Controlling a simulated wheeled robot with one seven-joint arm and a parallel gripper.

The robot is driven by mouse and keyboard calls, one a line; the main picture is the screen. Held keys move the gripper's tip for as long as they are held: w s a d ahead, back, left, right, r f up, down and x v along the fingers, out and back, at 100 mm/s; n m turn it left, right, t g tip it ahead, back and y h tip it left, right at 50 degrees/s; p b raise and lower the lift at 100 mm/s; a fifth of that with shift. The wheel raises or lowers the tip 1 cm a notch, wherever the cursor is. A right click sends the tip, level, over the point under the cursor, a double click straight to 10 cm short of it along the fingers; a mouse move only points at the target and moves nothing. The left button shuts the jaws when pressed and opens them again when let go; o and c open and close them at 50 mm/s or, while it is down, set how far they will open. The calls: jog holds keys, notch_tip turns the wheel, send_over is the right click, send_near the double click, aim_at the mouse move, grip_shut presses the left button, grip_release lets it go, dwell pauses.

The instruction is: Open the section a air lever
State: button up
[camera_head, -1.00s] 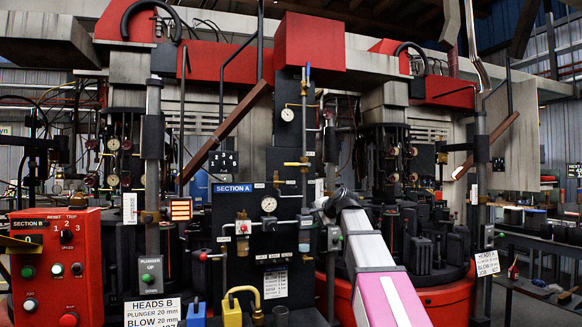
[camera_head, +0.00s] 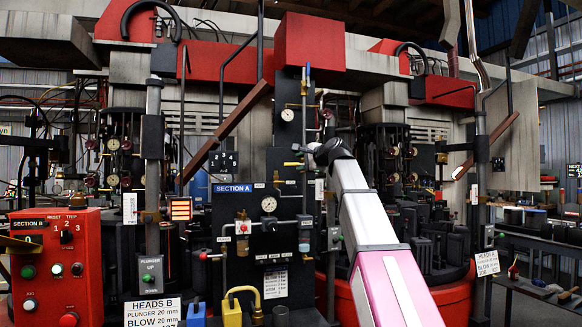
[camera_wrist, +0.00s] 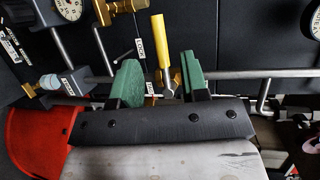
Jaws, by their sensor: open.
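A yellow lever (camera_wrist: 160,50) shows in the wrist view against the dark panel. It stands nearly upright in the picture, its lower end by a metal fitting on a grey pipe. My gripper (camera_wrist: 160,80) is open, with a green fingertip on each side of the lever's lower part; a gap shows on both sides, and I cannot tell the depth between them. In the head view a small yellow lever (camera_head: 293,164) shows on the panel above and right of the blue SECTION A sign (camera_head: 232,188). My gripper (camera_head: 301,149) is beside it, mostly hidden by my wrist.
The grey pipe (camera_wrist: 255,73) runs across behind my fingers. Gauges, brass fittings and small tags crowd the panel. A red part (camera_wrist: 35,140) lies low at the left in the wrist view. A gauge (camera_head: 269,204) and a yellow hose (camera_head: 243,291) sit lower on the panel.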

aim_at(293, 164)
jog(key=shift+x, duration=3.15)
grip_shut()
